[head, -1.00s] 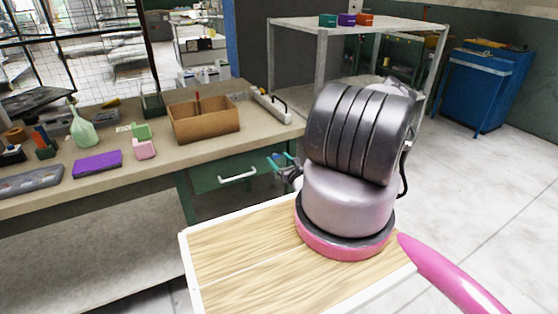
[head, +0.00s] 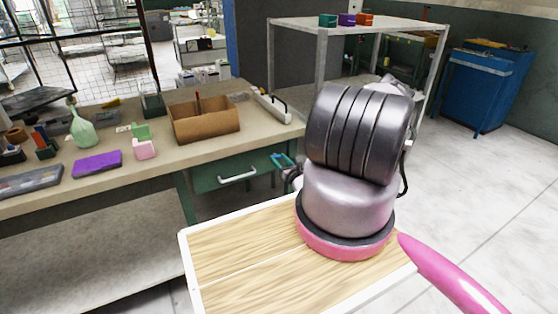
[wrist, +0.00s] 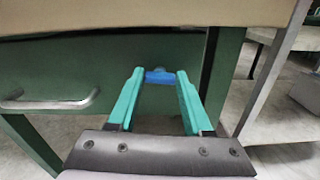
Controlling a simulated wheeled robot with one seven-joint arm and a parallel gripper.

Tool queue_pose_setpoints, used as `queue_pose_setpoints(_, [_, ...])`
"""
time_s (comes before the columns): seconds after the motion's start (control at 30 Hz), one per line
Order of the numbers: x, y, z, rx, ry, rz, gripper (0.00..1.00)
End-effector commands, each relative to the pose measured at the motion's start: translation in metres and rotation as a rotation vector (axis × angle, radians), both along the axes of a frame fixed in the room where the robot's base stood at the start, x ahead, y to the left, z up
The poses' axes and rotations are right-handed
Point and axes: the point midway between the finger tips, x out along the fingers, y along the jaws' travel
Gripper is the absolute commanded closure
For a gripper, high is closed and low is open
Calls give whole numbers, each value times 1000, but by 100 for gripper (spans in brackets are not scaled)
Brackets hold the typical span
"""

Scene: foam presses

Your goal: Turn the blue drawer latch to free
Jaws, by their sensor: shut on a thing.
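The blue drawer latch (wrist: 160,76) is on the green drawer front, near its right end and just under the bench top. In the wrist view it lies across the gap between my fingertips. My gripper (wrist: 160,73) has teal fingers, and their tips are shut on the latch from both sides. In the head view my gripper (head: 282,160) shows small at the right end of the green drawer (head: 208,181), partly behind my own arm. The latch cannot be made out clearly there. The drawer looks closed, with a pale bar handle (head: 238,176) at its middle.
The bench top (head: 175,150) overhangs the drawer and carries a cardboard box (head: 205,127), a purple block (head: 97,163) and a green bottle (head: 82,130). A grey metal shelf (head: 322,65) stands right of the bench. Floor at the right is clear.

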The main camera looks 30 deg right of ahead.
Motion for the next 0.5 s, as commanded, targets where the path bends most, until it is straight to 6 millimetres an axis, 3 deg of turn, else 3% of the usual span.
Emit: queue_pose_setpoints(0.5, [0, -1, -1, 455, 16, 1, 100])
